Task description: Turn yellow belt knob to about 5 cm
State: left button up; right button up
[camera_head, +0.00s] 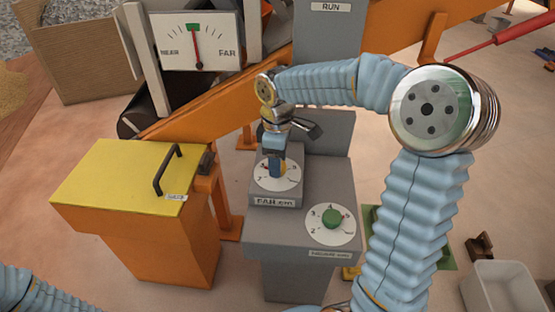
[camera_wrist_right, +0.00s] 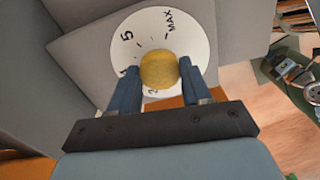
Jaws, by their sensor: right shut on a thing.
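The yellow belt knob (camera_wrist_right: 159,70) sits in the middle of a white round dial (camera_wrist_right: 190,35) marked 5 and MAX, with other numbers partly covered. My right gripper (camera_wrist_right: 160,84) is shut on the knob, with one blue finger on each side. In the head view my right gripper (camera_head: 276,166) comes down over the same dial (camera_head: 292,176) and hides the knob. No pointer on the knob can be made out, so its exact setting cannot be told. Part of my left arm shows at the lower left, but its gripper is out of view.
A second dial with a green knob (camera_head: 332,218) is at the front of the grey console (camera_head: 300,240). A NEAR/FAR gauge (camera_head: 196,42) has its red needle near the green mark at top centre. A yellow-lidded orange box (camera_head: 125,180) stands left; a white bin (camera_head: 500,288) is lower right.

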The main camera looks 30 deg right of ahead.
jog(key=m, duration=1.2)
jog(key=shift+m, duration=0.3)
jog(key=m, duration=0.6)
jog(key=shift+m, duration=0.3)
jog(key=m, duration=0.6)
jog(key=shift+p, duration=0.4)
jog(key=shift+m, duration=0.3)
jog(key=o, duration=1.1)
jog(key=shift+c, duration=0.2)
